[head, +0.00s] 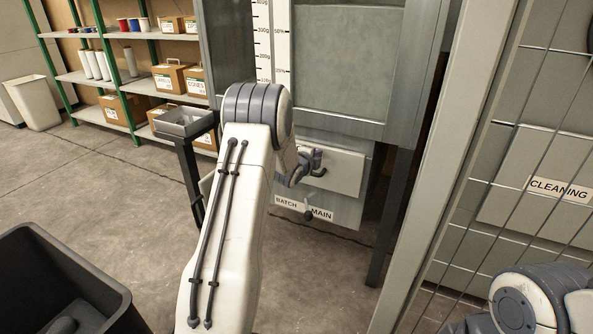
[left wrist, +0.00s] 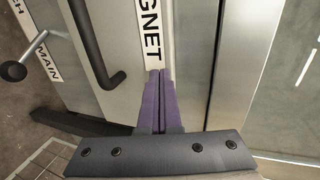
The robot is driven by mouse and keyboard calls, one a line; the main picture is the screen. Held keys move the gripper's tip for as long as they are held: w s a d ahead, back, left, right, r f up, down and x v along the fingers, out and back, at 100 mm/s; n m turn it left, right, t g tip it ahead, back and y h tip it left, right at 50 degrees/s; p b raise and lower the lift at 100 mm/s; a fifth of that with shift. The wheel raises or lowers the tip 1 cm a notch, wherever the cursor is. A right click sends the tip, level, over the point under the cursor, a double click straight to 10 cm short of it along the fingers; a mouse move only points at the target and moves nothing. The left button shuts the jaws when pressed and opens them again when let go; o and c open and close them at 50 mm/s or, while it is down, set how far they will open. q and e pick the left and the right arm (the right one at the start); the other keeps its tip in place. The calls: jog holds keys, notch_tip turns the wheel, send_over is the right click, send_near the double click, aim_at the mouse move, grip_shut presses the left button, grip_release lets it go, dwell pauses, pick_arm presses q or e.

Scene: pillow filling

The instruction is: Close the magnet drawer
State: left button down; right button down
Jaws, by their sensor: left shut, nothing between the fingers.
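The magnet drawer (head: 345,172) is a pale grey front panel low on the machine, below its large window. In the left wrist view the drawer front (left wrist: 115,18) fills the upper left, with a white MAGNET label (left wrist: 149,35) and a dark curved handle (left wrist: 95,50). My left gripper (left wrist: 160,73) is shut and empty, its purple fingertips together at the end of the label, beside the handle and not around it. Whether they touch the panel I cannot tell. In the head view my left arm hides part of the drawer. My right gripper is out of view.
Below the drawer is a BATCH MAIN label (head: 320,213) with a knobbed lever (head: 308,215). A metal tray on a stand (head: 186,122) is left of my arm. A dark bin (head: 95,262) is lower left. A wire-fronted cabinet (head: 545,150) stands right.

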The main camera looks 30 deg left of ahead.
pick_arm(q)
jog(key=a+f+p+v, duration=0.1)
jog(key=p+v, duration=0.1)
jog(key=v, duration=1.1)
jog(key=s+d+n+g+h, duration=0.1)
jog(key=s+d+n+g, duration=0.2)
jog(key=d, duration=0.9)
jog(key=s+d+n+g+h, duration=0.25)
jog(key=s+d, duration=0.35)
jog(key=d, duration=0.5)
jog(key=s+d+r+n+g, duration=0.1)
jog(key=s+d+g, duration=0.2)
jog(key=s, duration=0.7)
jog(key=s+d+n+g, duration=0.1)
jog(key=s+d+g, duration=0.25)
jog(key=s, duration=0.55)
jog(key=s+d+r+n+g, duration=0.1)
jog(key=s+d+n+g, duration=0.2)
jog(key=s, duration=0.7)
notch_tip(320, 180, up, 34)
jog(key=m+p, duration=0.1)
jog(key=p, duration=3.3)
jog(key=shift+w+d+f+t+y, duration=0.25)
jog(key=shift+w+d+t+y, duration=0.1)
jog(key=shift+w, duration=0.1)
